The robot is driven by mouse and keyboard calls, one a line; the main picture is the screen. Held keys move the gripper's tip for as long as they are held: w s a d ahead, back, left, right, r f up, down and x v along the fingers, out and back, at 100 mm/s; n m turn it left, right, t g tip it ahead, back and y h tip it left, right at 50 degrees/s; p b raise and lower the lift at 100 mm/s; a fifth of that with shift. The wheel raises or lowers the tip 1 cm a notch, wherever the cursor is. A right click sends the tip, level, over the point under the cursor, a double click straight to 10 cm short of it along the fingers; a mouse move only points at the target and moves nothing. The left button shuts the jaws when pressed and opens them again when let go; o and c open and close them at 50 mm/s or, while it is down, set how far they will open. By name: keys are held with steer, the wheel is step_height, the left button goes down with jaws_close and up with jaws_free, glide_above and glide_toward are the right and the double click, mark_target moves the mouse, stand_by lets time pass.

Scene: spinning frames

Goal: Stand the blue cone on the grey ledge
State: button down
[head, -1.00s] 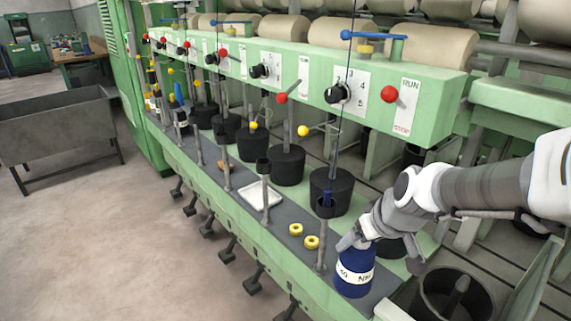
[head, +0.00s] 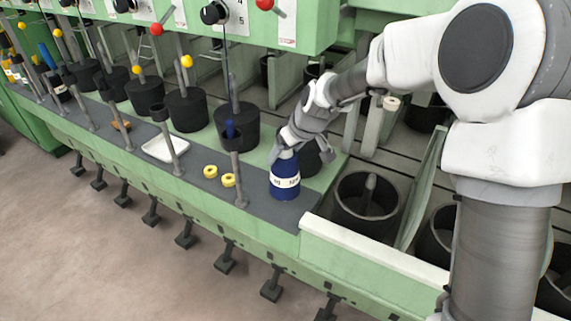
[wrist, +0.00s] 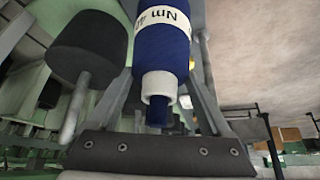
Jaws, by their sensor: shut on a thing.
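The blue cone (head: 285,180), with a white printed band, is upright at the right end of the dark grey ledge (head: 262,212). My gripper (head: 288,148) is shut on its narrow top from above. The cone's base appears at the ledge surface, but I cannot tell whether it touches. In the wrist view the cone (wrist: 163,48) shows between the fingers, with its white and blue tip toward the palm; its base is out of frame.
A metal post (head: 238,182) and two yellow rings (head: 228,180) are just left of the cone. A white tray (head: 165,149) lies further left. A black can (head: 237,127) stands behind. Right of the ledge's end is an open black can (head: 365,200).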

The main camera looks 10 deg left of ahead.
mark_target(285, 181)
steer(key=f+b, duration=0.1)
steer(key=f, duration=0.3)
steer(key=shift+w+f, duration=0.1)
steer(key=shift+w, duration=0.1)
jaws_free()
